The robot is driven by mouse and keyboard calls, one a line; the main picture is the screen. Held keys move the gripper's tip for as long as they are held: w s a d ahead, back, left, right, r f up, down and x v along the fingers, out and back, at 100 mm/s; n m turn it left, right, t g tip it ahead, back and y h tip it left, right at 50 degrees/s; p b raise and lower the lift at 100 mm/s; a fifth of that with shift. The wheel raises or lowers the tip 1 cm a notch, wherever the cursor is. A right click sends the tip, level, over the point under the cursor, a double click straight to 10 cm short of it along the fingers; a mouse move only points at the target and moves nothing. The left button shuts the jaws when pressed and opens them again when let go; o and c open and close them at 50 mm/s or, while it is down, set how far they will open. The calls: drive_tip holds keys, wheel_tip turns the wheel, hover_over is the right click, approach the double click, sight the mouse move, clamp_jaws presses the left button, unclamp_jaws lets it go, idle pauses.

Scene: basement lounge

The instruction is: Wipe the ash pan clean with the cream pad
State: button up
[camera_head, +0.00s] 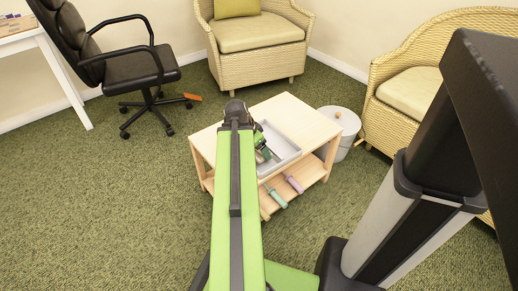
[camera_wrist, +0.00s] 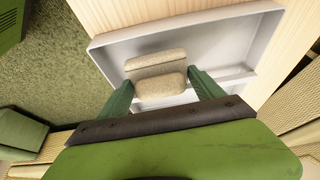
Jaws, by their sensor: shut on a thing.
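The ash pan is a shallow light-grey tray (camera_head: 287,158) on top of the small wooden table; its wall also shows in the wrist view (camera_wrist: 262,12). The cream pad (camera_wrist: 155,62) is in the wrist view, over the pan's floor, and shows as two rounded cream blocks. My gripper (camera_wrist: 161,90) is shut on the nearer block, a green finger at each side. In the head view my gripper (camera_head: 264,150) is over the pan, and my arm hides the pan's left part and the pad. I cannot tell whether the pad touches the pan floor.
The pan stands on a pale wooden table (camera_head: 290,108) with a lower shelf. A green-handled thing (camera_head: 277,198) and a lilac one (camera_head: 294,184) lie on that shelf. A grey lidded bin (camera_head: 341,122) stands to the right, beside a wicker armchair (camera_head: 440,45).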

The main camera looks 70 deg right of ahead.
wheel_tip(320, 180, up, 6)
drive_tip(key=p, duration=0.5)
drive_tip(key=shift+r, duration=0.1)
